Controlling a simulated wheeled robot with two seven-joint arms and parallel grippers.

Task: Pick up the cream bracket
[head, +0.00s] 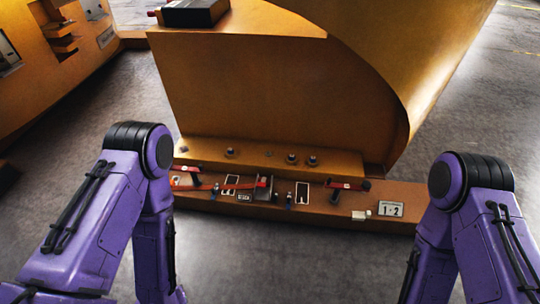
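A small cream piece (360,215), which looks like the cream bracket, sits at the front edge of the orange-brown ledge (320,210), just left of a white plate marked "1-2" (390,209). Its exact shape is too small to tell. Both my purple arms bend downward at the left and right of the head view, and their forearms run out of the bottom edge. Neither gripper shows, and nothing of mine touches the cream piece.
A large orange casting (270,90) rises behind the ledge. On the ledge are red-handled parts (347,185), dark knobs (312,160) and white-framed plates (302,193). A black box (196,12) lies on top at the back. Grey floor (290,265) in front is clear.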

